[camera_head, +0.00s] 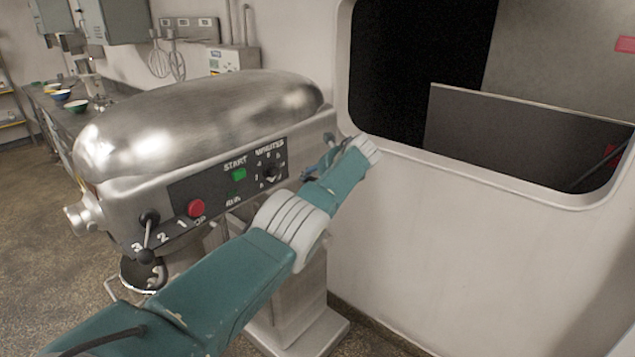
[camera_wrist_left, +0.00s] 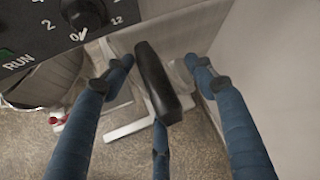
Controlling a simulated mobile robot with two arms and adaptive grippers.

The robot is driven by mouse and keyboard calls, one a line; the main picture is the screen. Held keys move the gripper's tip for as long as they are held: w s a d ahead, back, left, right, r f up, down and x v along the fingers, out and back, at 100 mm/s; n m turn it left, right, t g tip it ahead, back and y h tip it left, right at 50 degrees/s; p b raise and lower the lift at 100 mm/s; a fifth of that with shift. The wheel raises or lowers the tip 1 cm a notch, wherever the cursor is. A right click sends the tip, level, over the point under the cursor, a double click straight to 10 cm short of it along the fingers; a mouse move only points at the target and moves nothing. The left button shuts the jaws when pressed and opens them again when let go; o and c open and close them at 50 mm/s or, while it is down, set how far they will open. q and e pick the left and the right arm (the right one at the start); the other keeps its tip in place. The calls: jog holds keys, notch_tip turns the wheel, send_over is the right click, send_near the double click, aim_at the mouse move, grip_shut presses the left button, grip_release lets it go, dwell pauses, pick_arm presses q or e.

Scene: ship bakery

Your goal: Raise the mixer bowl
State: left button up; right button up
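The mixer (camera_head: 200,125) has a rounded silver head and a dark control panel (camera_head: 235,180) with a green start button, a red button and a dial. My left arm crosses in front of it to its right side. In the left wrist view a black lever handle (camera_wrist_left: 160,85) stands between the spread blue fingers of my left gripper (camera_wrist_left: 160,72). Gaps show between the handle and the fingertips, so the gripper is open around it. A curved metal surface (camera_wrist_left: 45,85), seemingly the bowl, shows at the left there. In the head view my arm hides most of the bowl area.
A wall with a large window opening (camera_head: 500,180) rises close on the right of the mixer. The mixer's pedestal foot (camera_head: 315,335) stands on the speckled floor. A speed lever (camera_head: 147,235) sticks out at the panel's left. A counter (camera_head: 50,110) with bowls stands far left.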

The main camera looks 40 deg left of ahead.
pick_arm(q)
jog(key=shift+s+f, duration=0.1)
dwell(0.3)
jog(key=v, duration=1.2)
dwell(0.3)
